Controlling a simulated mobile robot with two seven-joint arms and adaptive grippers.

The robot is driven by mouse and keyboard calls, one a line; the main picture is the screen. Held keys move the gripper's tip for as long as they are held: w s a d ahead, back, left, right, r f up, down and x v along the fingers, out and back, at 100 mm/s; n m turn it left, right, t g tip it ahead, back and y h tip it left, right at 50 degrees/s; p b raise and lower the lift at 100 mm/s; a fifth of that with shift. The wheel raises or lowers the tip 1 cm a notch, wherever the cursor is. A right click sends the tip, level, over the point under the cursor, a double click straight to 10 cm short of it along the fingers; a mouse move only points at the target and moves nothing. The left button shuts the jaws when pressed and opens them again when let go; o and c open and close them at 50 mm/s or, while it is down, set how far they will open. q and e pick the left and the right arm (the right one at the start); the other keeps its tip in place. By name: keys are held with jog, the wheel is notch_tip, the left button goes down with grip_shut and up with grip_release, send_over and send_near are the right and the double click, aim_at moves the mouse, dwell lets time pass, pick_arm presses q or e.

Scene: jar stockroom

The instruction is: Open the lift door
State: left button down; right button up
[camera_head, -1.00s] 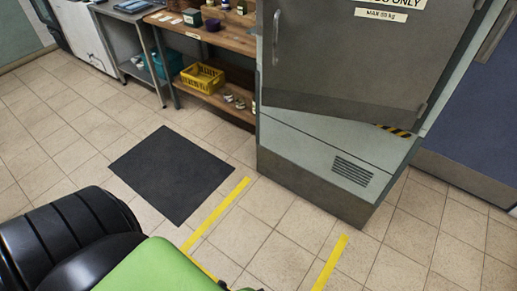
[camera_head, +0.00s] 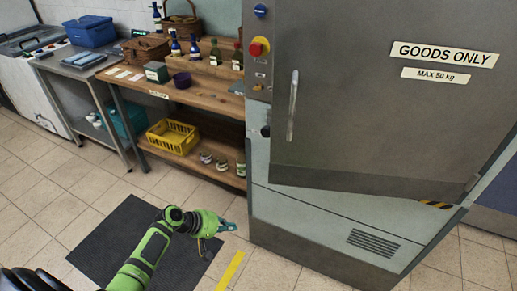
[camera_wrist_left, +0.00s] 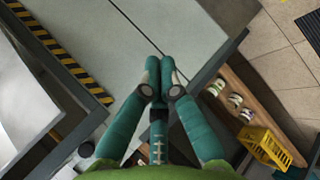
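The grey lift door (camera_head: 375,100), marked GOODS ONLY, fills the right of the head view. Its upright handle (camera_head: 292,106) is on its left side, and a hinge shows at lower right. The door stands ajar: its lower edge sits at an angle to the lift cabinet (camera_head: 330,222), and a striped sill (camera_head: 435,204) shows beneath it. My left gripper (camera_head: 227,226) is low, left of the cabinet and well below the handle. In the left wrist view its fingertips (camera_wrist_left: 160,68) meet with nothing between them. The striped sill also shows there (camera_wrist_left: 62,58). My right gripper is out of view.
A wooden bench (camera_head: 205,97) with bottles, a basket and a lower-shelf yellow crate (camera_head: 172,136) stands left of the lift. A red button (camera_head: 259,47) is on the lift's left post. A dark mat (camera_head: 115,240) and yellow floor line (camera_head: 230,270) lie in front. Floor there is open.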

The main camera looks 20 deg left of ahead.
pick_arm(q)
jog(key=w+d+r+m+t+h+b, duration=0.1)
jog(key=w+r+h, duration=0.1)
jog(key=r, duration=0.8)
jog(key=w+r+t+h, duration=0.1)
jog(key=w+r+h, duration=0.15)
jog(key=r, duration=0.75)
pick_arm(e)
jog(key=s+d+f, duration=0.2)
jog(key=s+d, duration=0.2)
pick_arm(q)
jog(key=s+d+r+m+g+h, duration=0.1)
jog(key=s+r+m+h, duration=0.2)
jog(key=r, duration=0.6)
jog(key=s+d+r+m+g+h, duration=0.1)
jog(key=s+r+m+g+h, duration=0.15)
jog(key=r, duration=0.65)
jog(key=d+p, duration=0.6)
jog(key=d, duration=0.5)
jog(key=shift+s+d+t, duration=0.2)
jog(key=shift+d+t, duration=0.2)
jog(key=shift+t, duration=0.05)
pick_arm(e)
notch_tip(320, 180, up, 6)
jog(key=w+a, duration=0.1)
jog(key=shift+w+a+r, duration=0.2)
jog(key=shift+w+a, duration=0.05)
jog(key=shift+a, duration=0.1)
